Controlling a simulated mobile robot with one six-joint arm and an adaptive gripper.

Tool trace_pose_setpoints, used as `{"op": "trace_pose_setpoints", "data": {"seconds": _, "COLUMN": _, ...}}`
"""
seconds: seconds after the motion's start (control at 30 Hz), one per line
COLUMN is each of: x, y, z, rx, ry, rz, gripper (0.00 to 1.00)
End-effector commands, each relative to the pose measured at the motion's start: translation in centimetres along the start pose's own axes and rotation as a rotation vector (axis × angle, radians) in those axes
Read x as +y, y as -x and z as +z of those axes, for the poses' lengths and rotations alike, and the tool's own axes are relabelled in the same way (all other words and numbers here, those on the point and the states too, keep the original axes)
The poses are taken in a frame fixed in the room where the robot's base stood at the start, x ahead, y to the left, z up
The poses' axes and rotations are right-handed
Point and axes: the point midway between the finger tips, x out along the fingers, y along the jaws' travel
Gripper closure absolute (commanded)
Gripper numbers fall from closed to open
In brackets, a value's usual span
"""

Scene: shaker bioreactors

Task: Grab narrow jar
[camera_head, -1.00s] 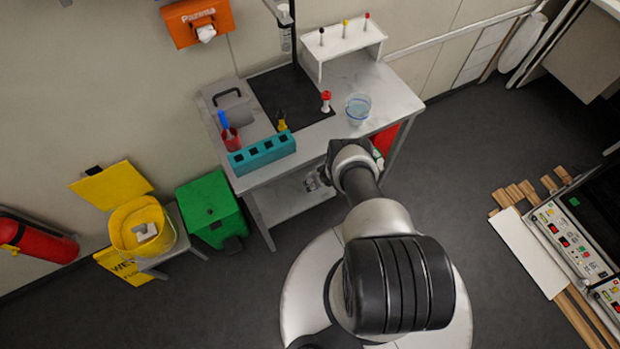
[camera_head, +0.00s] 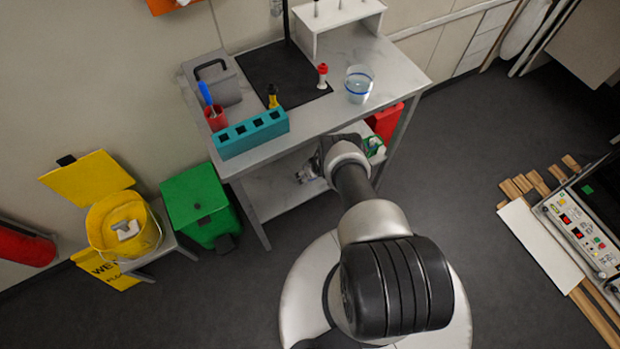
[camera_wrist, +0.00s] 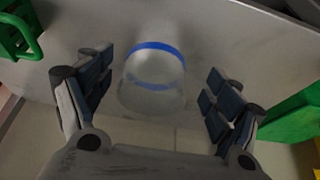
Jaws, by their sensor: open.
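A clear jar (camera_wrist: 153,85) with a blue band shows in the wrist view, between the two fingers of my gripper (camera_wrist: 158,68). The fingers are spread wide, with a gap on both sides of the jar. In the head view my gripper (camera_head: 308,174) is at the front of the workbench, below the tabletop and by the lower shelf (camera_head: 278,192). No jar can be made out there; the tabletop and my arm hide part of the shelf. Another clear jar (camera_head: 359,87) with a blue rim stands upright on the tabletop.
The tabletop (camera_head: 310,112) edge lies above my gripper. A teal rack (camera_head: 250,134), red cup (camera_head: 216,118) and red-capped item (camera_head: 322,76) stand on it. A green bin (camera_head: 197,205) is left of the bench. A green-and-white item (camera_head: 375,147) and red container (camera_head: 385,122) are at right.

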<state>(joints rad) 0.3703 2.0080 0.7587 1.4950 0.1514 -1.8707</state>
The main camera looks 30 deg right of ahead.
Motion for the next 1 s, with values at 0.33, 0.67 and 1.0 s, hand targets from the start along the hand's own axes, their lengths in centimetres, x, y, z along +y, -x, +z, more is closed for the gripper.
{"op": "trace_pose_setpoints", "data": {"seconds": 0.33, "x": 0.2, "y": -1.9, "z": 0.1, "rx": 0.001, "ry": 0.0, "rz": 0.0, "gripper": 0.16}}
{"op": "trace_pose_setpoints", "data": {"seconds": 0.67, "x": 0.5, "y": -4.7, "z": 0.1, "rx": 0.001, "ry": 0.001, "rz": 0.0, "gripper": 0.16}}
{"op": "trace_pose_setpoints", "data": {"seconds": 1.0, "x": 0.5, "y": -5.4, "z": -0.1, "rx": 0.0, "ry": 0.001, "rz": 0.0, "gripper": 0.16}}
